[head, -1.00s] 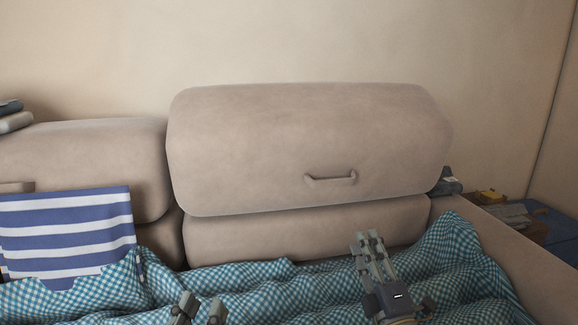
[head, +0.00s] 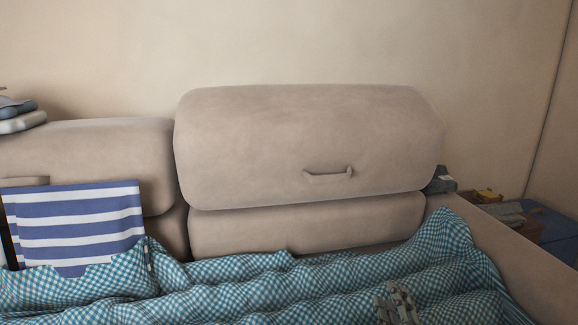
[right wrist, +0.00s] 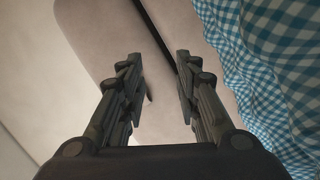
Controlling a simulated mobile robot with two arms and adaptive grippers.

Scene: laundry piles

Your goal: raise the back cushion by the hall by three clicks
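A large beige back cushion (head: 300,125) stands raised on the right half of the sofa, against the wall. A loop handle (head: 328,175) sits on its front face. A lower beige section (head: 300,226) shows under it. A second back cushion (head: 90,155) on the left sits lower; a handle edge shows at its left. My right gripper (head: 398,298) is low over the blanket, below and right of the handle and apart from it. In the right wrist view its fingers (right wrist: 155,58) are apart and hold nothing; beige cushion (right wrist: 85,65) shows beyond them. My left gripper is out of view.
A teal checked blanket (head: 230,290) lies rumpled across the seat. A blue-and-white striped cloth (head: 75,222) hangs at the left. Folded items (head: 18,118) lie on the left cushion's top. The armrest (head: 515,245) and a blue surface with small objects (head: 550,225) are at the right.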

